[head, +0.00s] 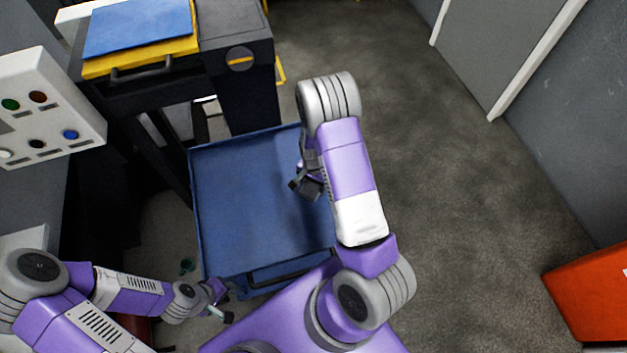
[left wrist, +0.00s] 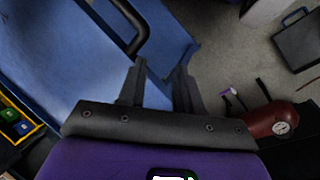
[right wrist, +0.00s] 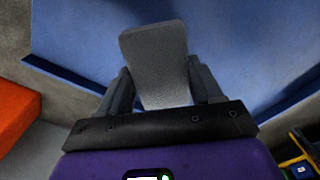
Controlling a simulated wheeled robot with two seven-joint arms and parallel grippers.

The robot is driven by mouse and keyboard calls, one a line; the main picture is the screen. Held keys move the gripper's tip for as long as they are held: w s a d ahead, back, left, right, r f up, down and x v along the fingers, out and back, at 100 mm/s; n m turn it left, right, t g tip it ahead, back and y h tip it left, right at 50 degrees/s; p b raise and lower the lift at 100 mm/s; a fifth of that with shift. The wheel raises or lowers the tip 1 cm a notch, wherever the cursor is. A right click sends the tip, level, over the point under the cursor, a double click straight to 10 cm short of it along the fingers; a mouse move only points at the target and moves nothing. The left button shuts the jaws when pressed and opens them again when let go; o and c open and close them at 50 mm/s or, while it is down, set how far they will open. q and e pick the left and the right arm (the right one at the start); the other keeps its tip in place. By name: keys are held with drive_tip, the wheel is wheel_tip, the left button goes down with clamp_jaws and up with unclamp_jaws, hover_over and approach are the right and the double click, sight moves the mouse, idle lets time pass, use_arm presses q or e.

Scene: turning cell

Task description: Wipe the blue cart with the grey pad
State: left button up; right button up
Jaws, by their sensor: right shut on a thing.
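The blue cart (head: 250,185) stands in the middle of the head view, its flat top bare, with a dark handle (head: 290,270) on its near edge. My right gripper (head: 304,188) is over the right part of the cart top. In the right wrist view it is shut on the grey pad (right wrist: 157,62), a pale block between its fingers, with the blue top behind it. I cannot tell whether the pad touches the top. My left gripper (head: 222,302) is by the cart's near left corner. In the left wrist view its fingers (left wrist: 158,72) are apart and empty.
A black cabinet (head: 245,90) with a blue and yellow tray (head: 140,30) stands behind the cart. A control panel (head: 40,110) is at left. A red-orange box (head: 590,300) is at lower right. A red cylinder with a gauge (left wrist: 282,120) is near my left gripper.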

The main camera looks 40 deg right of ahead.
sight(313, 184)
wheel_tip(313, 184, down, 7)
drive_tip(key=b, duration=0.5)
drive_tip(key=shift+r, duration=0.2)
drive_tip(key=shift+d+f, duration=0.1)
drive_tip(key=shift+d, duration=0.2)
drive_tip(key=shift+s+d, duration=0.1)
drive_tip(key=shift+d, duration=0.25)
drive_tip(key=shift+s+d, duration=0.2)
drive_tip(key=shift+d, duration=0.35)
drive_tip(key=shift+s+d, duration=0.2)
drive_tip(key=shift+d, duration=0.35)
drive_tip(key=shift+s+d+f+b, duration=0.1)
drive_tip(key=shift+s+b, duration=0.05)
drive_tip(key=shift+b, duration=0.15)
drive_tip(key=a, duration=0.2)
drive_tip(key=w+a+p, duration=0.1)
drive_tip(key=shift+w+a, duration=0.15)
drive_tip(key=shift+a, duration=0.25)
wheel_tip(313, 184, up, 4)
drive_tip(key=shift+f+p, duration=0.25)
drive_tip(key=shift+p, duration=0.8)
wheel_tip(313, 184, up, 5)
drive_tip(key=p, duration=0.4)
drive_tip(key=shift+f, duration=0.1)
